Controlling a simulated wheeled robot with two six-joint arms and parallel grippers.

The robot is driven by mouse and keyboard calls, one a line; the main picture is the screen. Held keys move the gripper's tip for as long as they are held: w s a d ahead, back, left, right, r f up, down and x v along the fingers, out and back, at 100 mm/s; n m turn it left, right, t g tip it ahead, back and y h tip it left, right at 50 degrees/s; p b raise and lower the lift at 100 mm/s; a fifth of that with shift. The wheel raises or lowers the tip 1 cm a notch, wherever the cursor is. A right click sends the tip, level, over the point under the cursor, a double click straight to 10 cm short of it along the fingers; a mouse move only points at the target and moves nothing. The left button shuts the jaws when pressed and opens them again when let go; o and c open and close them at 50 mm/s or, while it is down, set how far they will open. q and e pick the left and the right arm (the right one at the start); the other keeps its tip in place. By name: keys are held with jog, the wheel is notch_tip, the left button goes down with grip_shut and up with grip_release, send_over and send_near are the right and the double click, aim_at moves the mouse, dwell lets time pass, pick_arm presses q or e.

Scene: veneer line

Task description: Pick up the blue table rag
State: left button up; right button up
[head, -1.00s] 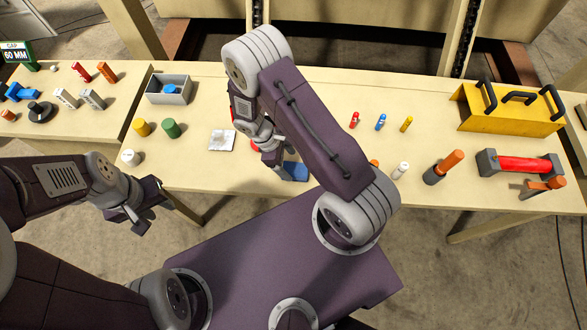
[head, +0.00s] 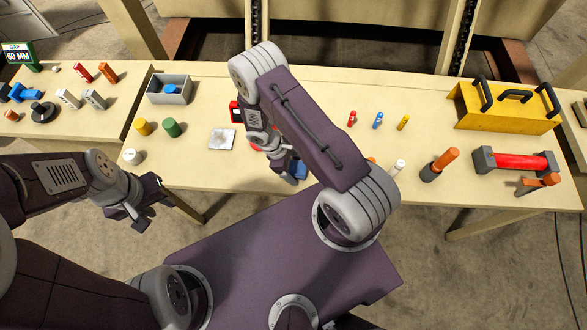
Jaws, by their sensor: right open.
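The blue table rag (head: 299,170) lies near the front edge of the table, partly hidden by my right gripper. My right gripper (head: 286,169) points down over its left part and is open. I cannot tell whether the fingers touch the cloth. My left gripper (head: 140,214) hangs in front of the table, over the floor, away from the rag; its jaw opening is unclear.
A yellow toolbox (head: 508,108) stands at the right.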

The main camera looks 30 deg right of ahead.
aim_at(299, 170)
jog(key=c, duration=1.5)
jog(key=shift+r, duration=0.2)
jog(key=shift+w+r, duration=0.1)
jog(key=r, duration=0.2)
jog(key=r+b, duration=0.1)
jog(key=r, duration=0.1)
jog(key=shift+s+a, duration=0.15)
jog(key=shift+s, duration=0.25)
jog(key=s+a+r, duration=0.1)
jog(key=s+r, duration=0.1)
jog(key=s, duration=0.1)
jog(key=s+a+r+b, duration=0.1)
jog(key=s+r, duration=0.1)
jog(key=s, duration=0.2)
jog(key=s+a+r+b, duration=0.1)
jog(key=s+r, duration=0.1)
jog(key=s, duration=0.1)
jog(key=shift+s+r, duration=0.25)
jog(key=shift+r, duration=0.05)
